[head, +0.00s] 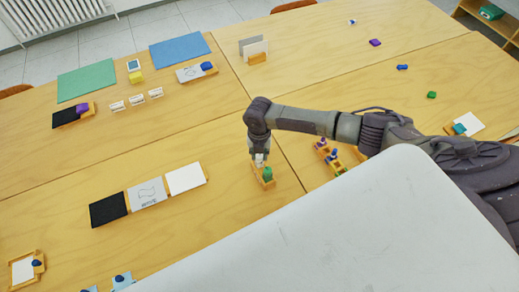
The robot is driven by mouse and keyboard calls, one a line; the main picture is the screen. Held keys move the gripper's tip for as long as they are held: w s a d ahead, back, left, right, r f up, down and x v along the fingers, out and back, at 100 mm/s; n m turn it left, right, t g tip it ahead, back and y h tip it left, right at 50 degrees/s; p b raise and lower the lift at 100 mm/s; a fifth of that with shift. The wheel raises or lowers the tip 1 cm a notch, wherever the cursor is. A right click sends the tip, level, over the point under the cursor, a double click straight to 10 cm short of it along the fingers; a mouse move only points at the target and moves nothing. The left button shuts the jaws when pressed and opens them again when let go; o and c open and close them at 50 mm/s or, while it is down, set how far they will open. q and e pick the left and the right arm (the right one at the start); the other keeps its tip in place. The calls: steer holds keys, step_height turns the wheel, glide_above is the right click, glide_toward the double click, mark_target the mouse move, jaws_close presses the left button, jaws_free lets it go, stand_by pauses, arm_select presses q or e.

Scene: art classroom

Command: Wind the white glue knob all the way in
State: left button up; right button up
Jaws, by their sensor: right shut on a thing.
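My right gripper (259,158) points down over a small wooden holder (258,183) near the middle of the table. It is shut on a small white thing at the holder's far end, which looks like the white glue knob; the fingers hide most of it. A green knob (267,174) sits in the same holder, just nearer to me. How far the white knob is wound in cannot be seen. My left gripper is not in view.
More wooden holders with blue and green knobs (334,154) stand just right, close to my forearm. Black, grey and white cards (186,178) lie left. Green (86,81) and blue mats (179,50) lie far left. The table between is bare.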

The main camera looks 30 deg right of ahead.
steer(key=n+b, duration=0.1)
steer(key=n, duration=0.4)
steer(key=n+b, duration=0.2)
steer(key=n, duration=0.3)
stand_by(0.3)
steer(key=o, duration=1.6)
steer(key=shift+c, duration=0.2)
